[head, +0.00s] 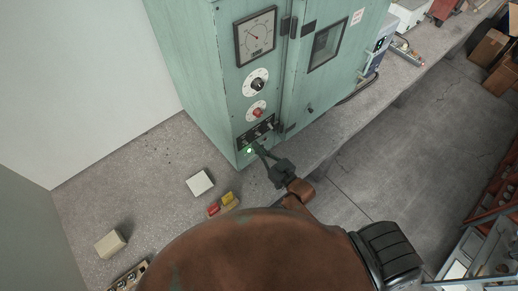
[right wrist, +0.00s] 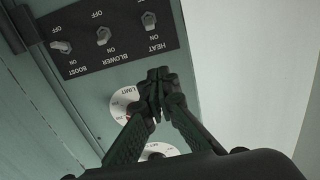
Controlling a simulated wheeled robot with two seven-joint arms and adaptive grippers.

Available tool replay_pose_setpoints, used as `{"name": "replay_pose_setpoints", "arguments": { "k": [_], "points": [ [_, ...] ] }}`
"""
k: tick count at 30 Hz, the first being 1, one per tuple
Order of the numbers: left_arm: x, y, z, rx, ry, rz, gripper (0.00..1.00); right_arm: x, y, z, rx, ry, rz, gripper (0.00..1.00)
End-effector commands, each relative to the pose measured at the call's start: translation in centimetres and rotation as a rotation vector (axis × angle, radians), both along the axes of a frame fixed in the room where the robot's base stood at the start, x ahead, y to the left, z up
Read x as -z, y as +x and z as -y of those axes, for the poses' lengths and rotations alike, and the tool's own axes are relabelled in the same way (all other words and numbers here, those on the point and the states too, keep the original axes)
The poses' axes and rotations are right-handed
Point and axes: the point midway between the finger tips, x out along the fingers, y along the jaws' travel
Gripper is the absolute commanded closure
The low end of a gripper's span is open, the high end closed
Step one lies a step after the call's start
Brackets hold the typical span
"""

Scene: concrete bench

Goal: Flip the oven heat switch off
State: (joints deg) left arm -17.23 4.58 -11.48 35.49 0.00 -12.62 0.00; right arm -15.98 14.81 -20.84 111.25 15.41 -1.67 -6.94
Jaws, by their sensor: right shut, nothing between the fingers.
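The teal oven (head: 200,75) stands on the bench with a black switch panel (head: 255,133) low on its front. In the right wrist view the panel (right wrist: 125,55) appears upside down. The heat switch (right wrist: 149,20), blower switch (right wrist: 103,35) and boost switch (right wrist: 60,47) each have a small light lever. I cannot tell for sure which way the heat lever is thrown. My right gripper (head: 257,148) is shut and empty at the panel's lower part. In the right wrist view its fingertips (right wrist: 157,75) appear apart from the heat lever, near the LIMIT dial. My left gripper is not in view.
A red-knobbed dial (head: 257,112) and a black-knobbed dial (head: 257,84) are above the panel. A white block (head: 200,184) and red and yellow pieces (head: 222,205) lie on the bench (head: 150,200).

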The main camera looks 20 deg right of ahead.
Motion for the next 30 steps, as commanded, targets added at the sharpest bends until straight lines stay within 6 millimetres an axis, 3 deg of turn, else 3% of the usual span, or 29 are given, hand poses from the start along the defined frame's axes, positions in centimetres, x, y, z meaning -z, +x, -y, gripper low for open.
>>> {"name": "replay_pose_setpoints", "arguments": {
  "k": [10,12,18,30],
  "points": [
    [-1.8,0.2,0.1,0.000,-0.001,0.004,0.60,-0.3,6.8,-2.5,0.000,-0.001,0.001,1.00],
    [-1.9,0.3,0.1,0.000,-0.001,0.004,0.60,1.4,6.0,-2.1,0.000,-0.003,-0.006,1.00],
    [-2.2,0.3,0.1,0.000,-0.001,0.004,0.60,3.3,5.4,-1.9,0.000,-0.002,0.000,1.00],
    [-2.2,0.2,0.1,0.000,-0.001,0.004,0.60,3.8,5.1,-1.8,0.000,-0.002,0.000,1.00]
  ]
}}
